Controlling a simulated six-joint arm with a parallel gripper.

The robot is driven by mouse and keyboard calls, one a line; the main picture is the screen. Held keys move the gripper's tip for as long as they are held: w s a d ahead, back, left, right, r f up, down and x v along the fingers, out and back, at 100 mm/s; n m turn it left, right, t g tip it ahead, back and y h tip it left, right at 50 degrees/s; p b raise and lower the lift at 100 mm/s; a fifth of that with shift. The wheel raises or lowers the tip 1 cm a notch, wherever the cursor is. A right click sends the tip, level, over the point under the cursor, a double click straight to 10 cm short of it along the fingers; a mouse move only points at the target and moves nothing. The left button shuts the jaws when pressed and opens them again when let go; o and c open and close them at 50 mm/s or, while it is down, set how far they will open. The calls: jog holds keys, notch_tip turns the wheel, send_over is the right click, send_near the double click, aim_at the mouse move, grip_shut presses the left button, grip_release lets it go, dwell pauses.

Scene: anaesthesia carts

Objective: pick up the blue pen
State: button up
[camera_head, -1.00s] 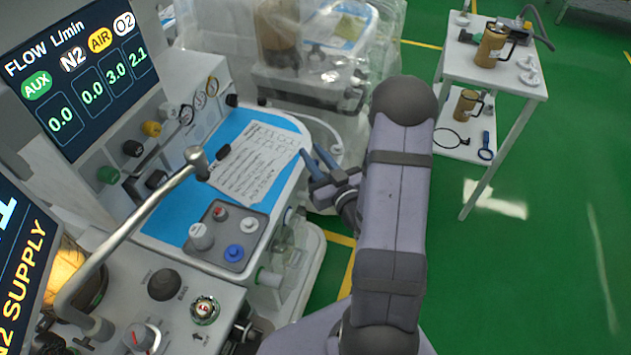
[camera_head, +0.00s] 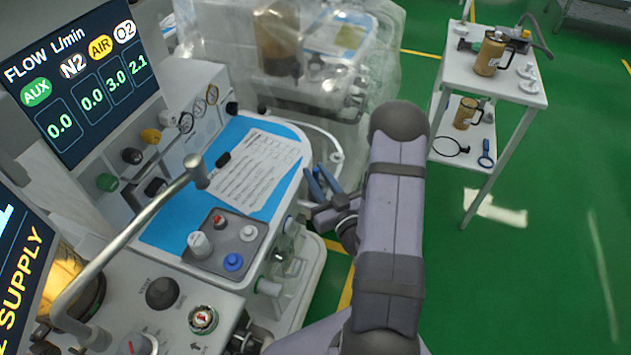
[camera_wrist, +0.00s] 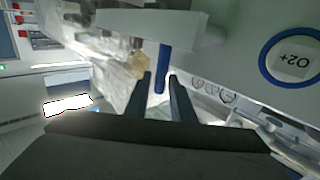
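I cannot clearly pick out the blue pen in the head view. My gripper (camera_head: 318,178) is beside the right edge of the blue-topped work surface (camera_head: 168,230), with its two dark blue-grey fingers apart. In the wrist view my gripper (camera_wrist: 161,84) is open. A narrow bright blue bar (camera_wrist: 162,66) shows in the gap between the fingertips, below a pale edge. I cannot tell if this bar is the pen, nor whether it touches a finger.
A printed sheet (camera_head: 255,172) and a grey tray with knobs (camera_head: 213,254) lie on the work surface. A metal pipe (camera_head: 130,236) crosses at left. A plastic-covered machine (camera_head: 290,70) stands behind. A white cart (camera_head: 470,80) stands right; green floor between is open.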

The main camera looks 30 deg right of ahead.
aim_at(309, 163)
jog(key=shift+w+p, duration=0.7)
jog(key=shift+w, duration=1.75)
jog(key=shift+c, duration=0.2)
grip_shut()
